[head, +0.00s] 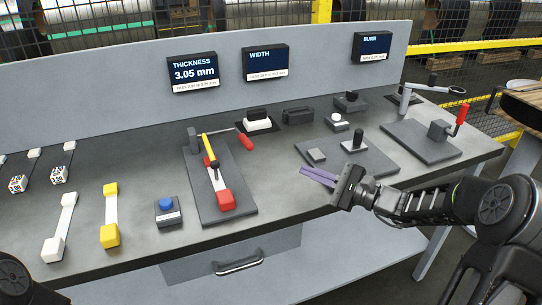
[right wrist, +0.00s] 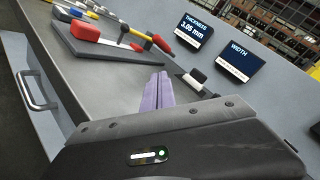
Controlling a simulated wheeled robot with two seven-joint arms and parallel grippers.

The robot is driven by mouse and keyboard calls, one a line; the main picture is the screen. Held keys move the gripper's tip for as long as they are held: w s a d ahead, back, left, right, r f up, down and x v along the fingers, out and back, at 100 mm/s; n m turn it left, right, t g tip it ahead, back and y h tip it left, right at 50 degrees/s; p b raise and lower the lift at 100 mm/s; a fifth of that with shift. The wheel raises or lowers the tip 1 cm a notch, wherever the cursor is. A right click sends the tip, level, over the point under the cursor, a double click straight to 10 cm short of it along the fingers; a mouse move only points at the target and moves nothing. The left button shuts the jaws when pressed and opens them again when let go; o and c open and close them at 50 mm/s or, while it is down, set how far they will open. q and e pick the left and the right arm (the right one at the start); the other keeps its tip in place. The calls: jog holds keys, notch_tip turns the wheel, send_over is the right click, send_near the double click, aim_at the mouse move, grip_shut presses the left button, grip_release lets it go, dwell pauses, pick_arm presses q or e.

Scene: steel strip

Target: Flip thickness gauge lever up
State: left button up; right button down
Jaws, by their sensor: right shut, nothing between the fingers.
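The thickness gauge stands on a dark grey plate (head: 239,210) below the display reading THICKNESS 3.05 mm (head: 193,73). A thin rod with a red grip (head: 246,142) reaches out to the right from the gauge's grey post (head: 193,141), roughly level. A yellow bar with a black part (head: 209,152) and a red block (head: 226,199) lies along the plate. In the right wrist view the red block (right wrist: 85,31) and red grip (right wrist: 162,43) show beyond the fingers. My right gripper (head: 304,171), with purple fingers, is shut and empty, right of the plate and apart from it. My left gripper is out of view.
A blue button box (head: 166,211) and yellow and white levers (head: 110,215) stand left of the gauge. A plate with a black knob (head: 355,142) lies behind my right gripper. The bench between the gauge plate and that gripper is clear. A drawer handle (head: 238,263) juts out in front.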

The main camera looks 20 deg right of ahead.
jog(key=p+x, duration=0.1)
jog(key=x, duration=0.8)
jog(key=shift+w+a, duration=0.25)
jog(key=shift+w, duration=0.05)
jog(key=shift+w+a+r+p, duration=0.2)
jog(key=shift+a+r, duration=0.1)
jog(key=shift+a, duration=0.25)
jog(key=shift+w+a+r+p, duration=0.15)
jog(key=shift+a+r+p, duration=0.15)
jog(key=shift+a, duration=0.3)
jog(key=shift+w+a+r+p, duration=0.2)
jog(key=shift+a+r, duration=0.15)
jog(key=shift+a, duration=0.2)
jog(key=shift+r, duration=0.15)
jog(key=w+r+g+p, duration=0.1)
jog(key=w+r+p, duration=0.2)
jog(key=r, duration=0.3)
jog(key=w+r+m+g+h+p, duration=0.1)
jog(key=w+r+p, duration=0.2)
jog(key=r+p, duration=0.3)
jog(key=shift+w+a+m, duration=0.2)
jog(key=shift+w+m, duration=0.1)
